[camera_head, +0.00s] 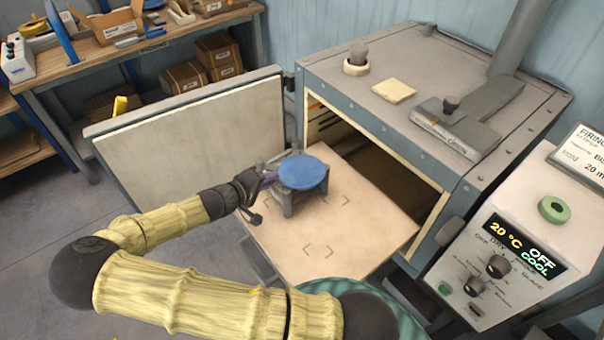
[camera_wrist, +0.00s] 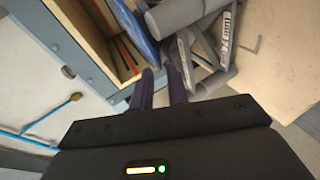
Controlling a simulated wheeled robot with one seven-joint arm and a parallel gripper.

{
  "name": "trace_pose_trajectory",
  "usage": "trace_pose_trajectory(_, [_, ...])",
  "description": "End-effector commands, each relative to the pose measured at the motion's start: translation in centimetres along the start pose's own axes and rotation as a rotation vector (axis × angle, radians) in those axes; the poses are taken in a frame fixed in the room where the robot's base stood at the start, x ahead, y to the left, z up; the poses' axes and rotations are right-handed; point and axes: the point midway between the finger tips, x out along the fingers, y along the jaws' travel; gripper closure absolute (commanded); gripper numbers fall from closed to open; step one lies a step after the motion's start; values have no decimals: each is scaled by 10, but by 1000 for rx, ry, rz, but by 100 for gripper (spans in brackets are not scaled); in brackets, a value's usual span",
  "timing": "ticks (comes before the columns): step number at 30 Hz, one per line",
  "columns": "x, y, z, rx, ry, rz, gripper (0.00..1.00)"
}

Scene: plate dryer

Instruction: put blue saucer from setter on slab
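The blue saucer (camera_head: 303,173) lies flat on top of the grey setter (camera_head: 288,204), which stands on the pale slab (camera_head: 370,235) in front of the open kiln. Corner marks (camera_head: 318,250) outline a bare spot on the slab. My gripper (camera_head: 262,181) is at the saucer's left rim. In the wrist view, the purple fingers (camera_wrist: 162,76) are a small gap apart, with the saucer's edge (camera_wrist: 136,32) at their tips. Whether they touch the rim is not clear. The setter's grey posts (camera_wrist: 180,18) are beside the fingertips.
The kiln door (camera_head: 195,130) is swung open to the left of the slab. The kiln body (camera_head: 430,95) rises behind it. A control panel (camera_head: 505,265) stands at the right. A workbench with boxes (camera_head: 120,35) is at the back left. The slab's front is clear.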

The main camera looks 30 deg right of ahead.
Motion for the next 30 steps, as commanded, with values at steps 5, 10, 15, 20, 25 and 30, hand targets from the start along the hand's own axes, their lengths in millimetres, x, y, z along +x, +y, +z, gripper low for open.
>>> trace_pose_trajectory(5, [21, 5, 1, -3, -2, 3, 84])
trace_pose_trajectory(10, [42, 4, 1, -3, 0, 2, 84])
trace_pose_trajectory(15, [47, 1, 1, -1, 2, -1, 84])
trace_pose_trajectory(20, [47, 1, 1, -1, 2, -1, 84])
trace_pose_trajectory(25, [46, 1, 1, -1, 2, -1, 84])
trace_pose_trajectory(30, [47, 2, 1, -1, 2, -1, 94])
